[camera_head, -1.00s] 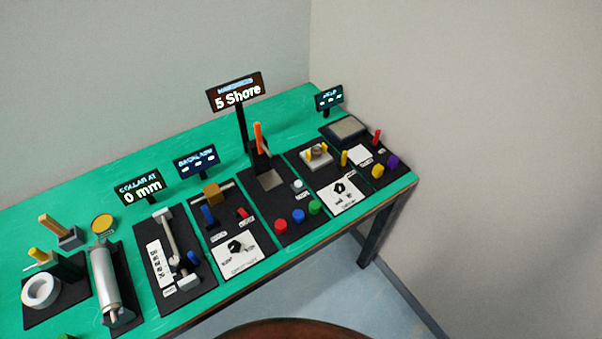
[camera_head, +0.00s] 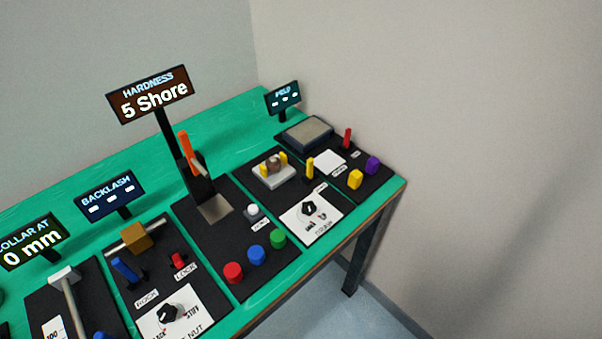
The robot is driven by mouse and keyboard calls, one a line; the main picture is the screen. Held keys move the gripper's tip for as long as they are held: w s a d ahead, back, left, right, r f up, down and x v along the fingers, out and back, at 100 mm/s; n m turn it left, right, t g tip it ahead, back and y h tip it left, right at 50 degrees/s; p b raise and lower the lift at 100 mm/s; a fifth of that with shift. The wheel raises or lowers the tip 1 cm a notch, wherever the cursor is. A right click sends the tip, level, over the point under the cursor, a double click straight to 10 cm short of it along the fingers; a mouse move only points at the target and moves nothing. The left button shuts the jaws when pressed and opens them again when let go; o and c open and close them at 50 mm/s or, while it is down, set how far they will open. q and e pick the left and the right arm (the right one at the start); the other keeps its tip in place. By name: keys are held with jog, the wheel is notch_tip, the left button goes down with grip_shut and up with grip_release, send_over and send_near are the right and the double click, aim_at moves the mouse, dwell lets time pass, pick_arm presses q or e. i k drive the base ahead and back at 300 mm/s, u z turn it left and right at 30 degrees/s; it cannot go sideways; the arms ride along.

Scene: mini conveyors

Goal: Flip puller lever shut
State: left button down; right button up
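No lever in view carries a readable "puller" label, so I cannot tell which one is meant. An orange lever (camera_head: 190,153) stands nearly upright on the hardness station. A blue lever (camera_head: 126,271) and a small red lever (camera_head: 179,261) sit on the backlash station. A yellow lever (camera_head: 309,168) stands upright by a grey block with a round brown part. A red lever (camera_head: 347,138) stands upright at the far right. The collar station (camera_head: 42,292), its sign (camera_head: 32,243) reading 0 mm, is cut off at the lower left. Neither of my grippers shows.
The green table (camera_head: 262,312) runs from lower left to its right edge, with floor beyond and a wall behind. Red, blue and green buttons (camera_head: 256,254) line the hardness panel. Dials (camera_head: 307,208) and tall signs (camera_head: 150,95) stand among the stations.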

aim_at(310, 161)
jog(key=k, duration=1.35)
jog(key=z, duration=0.35)
jog(key=i, duration=0.45)
jog(key=z, duration=0.6)
jog(key=i, duration=1.55)
jog(key=u, duration=0.8)
